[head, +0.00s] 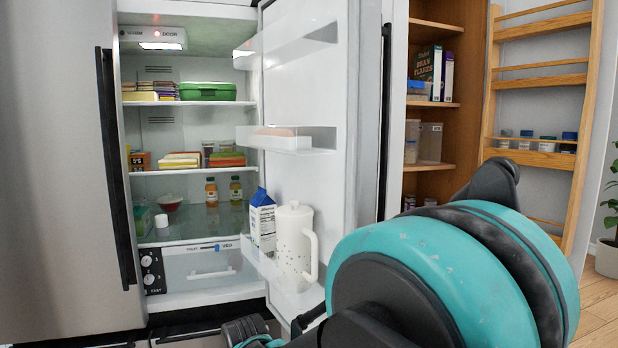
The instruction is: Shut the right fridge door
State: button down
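The right fridge door (345,130) stands wide open, swung out toward me, with its white inner side facing left. A long dark handle (386,115) shows along its right edge. Its lower bin (285,278) holds a blue and white carton (262,222) and a white pitcher (295,245). The fridge interior (185,70) is lit and exposed. My teal and dark arm fills the lower right, in front of the door's lower part. Dark and teal parts of mine also show low at the bottom centre; I cannot make out the fingertips or whether they touch the door.
The left fridge door (50,170) is shut, with a dark vertical handle (115,165). A wooden pantry (435,165) stands open at the right, its rack door (540,70) swung out. A potted plant (608,255) is at the far right.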

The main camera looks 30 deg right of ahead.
aim_at(318, 63)
jog(key=l+u, duration=0.25)
jog(key=l, duration=0.15)
jog(key=k+l+u, duration=0.1)
jog(key=l+u, duration=0.2)
jog(key=k+l+u, duration=0.1)
jog(key=l+u, duration=0.15)
jog(key=l, duration=0.25)
jog(key=k+l+u, duration=0.15)
jog(key=l+u, duration=0.15)
jog(key=k+l+u, duration=0.25)
jog(key=l, duration=0.15)
jog(key=k+l+u, duration=0.3)
jog(key=l, duration=0.15)
jog(key=k+l+u, duration=0.3)
jog(key=k+l+z, duration=0.1)
jog(key=l+z, duration=0.35)
jog(key=i+j+z, duration=0.1)
jog(key=j+z, duration=0.15)
jog(key=i+j+z, duration=0.1)
jog(key=z, duration=0.15)
jog(key=j, duration=0.1)
